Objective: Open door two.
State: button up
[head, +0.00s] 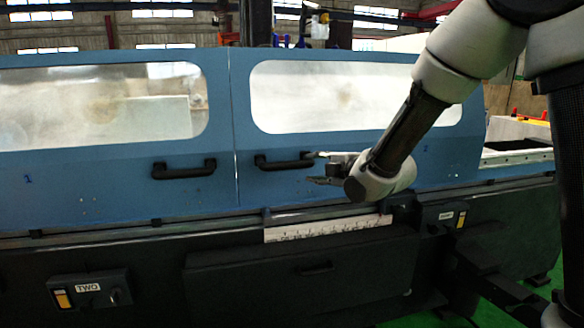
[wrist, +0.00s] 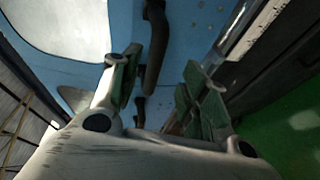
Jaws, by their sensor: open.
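Door two (head: 345,178) is a blue panel with a window, marked "2", on the right of the machine. It looks shut, its edge meeting door one (head: 90,190). Door two's black bar handle (head: 284,162) is at its lower left. My gripper (head: 317,168) is open and empty at the right end of this handle. In the wrist view the dark handle (wrist: 154,50) shows between the lines of the two open fingers (wrist: 163,68). I cannot tell whether a finger touches it. My forearm covers the right part of door two in the head view.
Door one's handle (head: 184,170) is close by on the left. A rail with a white scale (head: 325,228) runs below the doors. Green floor (wrist: 285,125) lies at right in the wrist view.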

aim_at(291, 166)
jog(key=shift+n+y, duration=0.5)
jog(key=shift+n, duration=0.4)
jog(key=a, duration=0.4)
jog(key=shift+w+a+f, duration=0.15)
jog(key=shift+w+f, duration=0.15)
jog(key=shift+w, duration=0.1)
jog(key=x, duration=0.7)
jog(key=shift+w+a+r, duration=0.1)
jog(key=shift+w, duration=0.05)
jog(key=shift+c, duration=0.3)
grip_shut()
